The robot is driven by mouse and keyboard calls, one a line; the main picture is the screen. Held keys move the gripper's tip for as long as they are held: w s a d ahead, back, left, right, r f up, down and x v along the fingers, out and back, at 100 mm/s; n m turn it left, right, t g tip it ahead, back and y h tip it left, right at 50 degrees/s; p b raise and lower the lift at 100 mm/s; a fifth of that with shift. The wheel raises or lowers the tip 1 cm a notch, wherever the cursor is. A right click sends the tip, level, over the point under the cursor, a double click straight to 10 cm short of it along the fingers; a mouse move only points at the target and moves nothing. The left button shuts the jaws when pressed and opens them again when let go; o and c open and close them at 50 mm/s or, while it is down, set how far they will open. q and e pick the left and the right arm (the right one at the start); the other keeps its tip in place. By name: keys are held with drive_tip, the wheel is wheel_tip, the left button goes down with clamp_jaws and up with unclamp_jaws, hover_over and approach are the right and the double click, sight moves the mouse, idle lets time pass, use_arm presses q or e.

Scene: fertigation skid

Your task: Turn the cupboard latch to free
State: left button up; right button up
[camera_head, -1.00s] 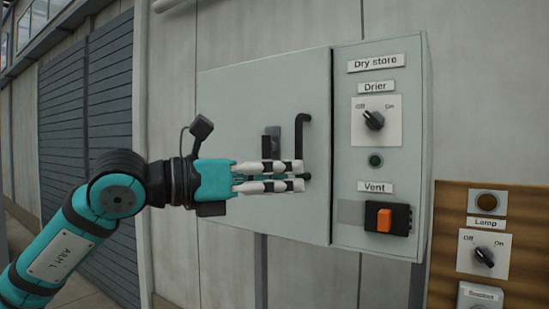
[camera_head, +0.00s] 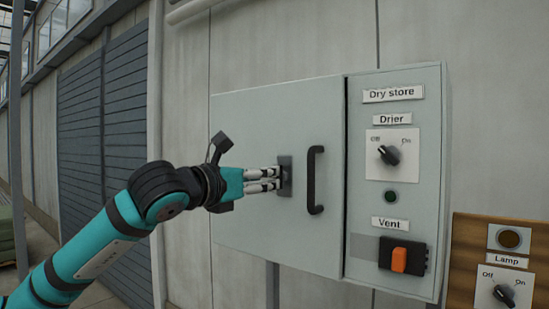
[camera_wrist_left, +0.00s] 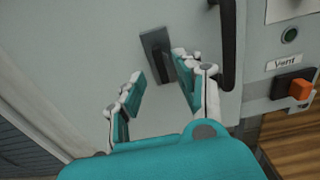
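The cupboard latch (camera_head: 287,165) is a small dark plate with a lever on the grey cupboard door (camera_head: 245,125), just left of the black door handle (camera_head: 313,180). My left gripper (camera_head: 276,179) has its fingertips at the latch and partly covers it. In the left wrist view, the latch (camera_wrist_left: 155,44) lies ahead of my left gripper (camera_wrist_left: 160,68). The fingers stand apart on either side of the latch's lower part, with a gap between them. I cannot tell whether either finger touches it. My right gripper is not in view.
The black handle (camera_wrist_left: 228,45) stands close to the right finger. A switch panel right of the door carries the Drier knob (camera_head: 389,155), a green lamp (camera_head: 391,196) and an orange Vent switch (camera_head: 400,259). A wooden board (camera_head: 466,260) with a Lamp knob (camera_head: 503,295) is at lower right.

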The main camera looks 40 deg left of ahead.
sight(280, 177)
use_arm(q)
drive_tip(key=w, duration=0.1)
drive_tip(key=w+p, duration=0.1)
drive_tip(key=w, duration=0.1)
drive_tip(key=w+p, duration=0.1)
drive_tip(key=shift+w+a, duration=0.25)
drive_tip(key=shift+w, duration=0.1)
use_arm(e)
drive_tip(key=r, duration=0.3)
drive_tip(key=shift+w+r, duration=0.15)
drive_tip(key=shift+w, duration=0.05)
use_arm(q)
clamp_jaws()
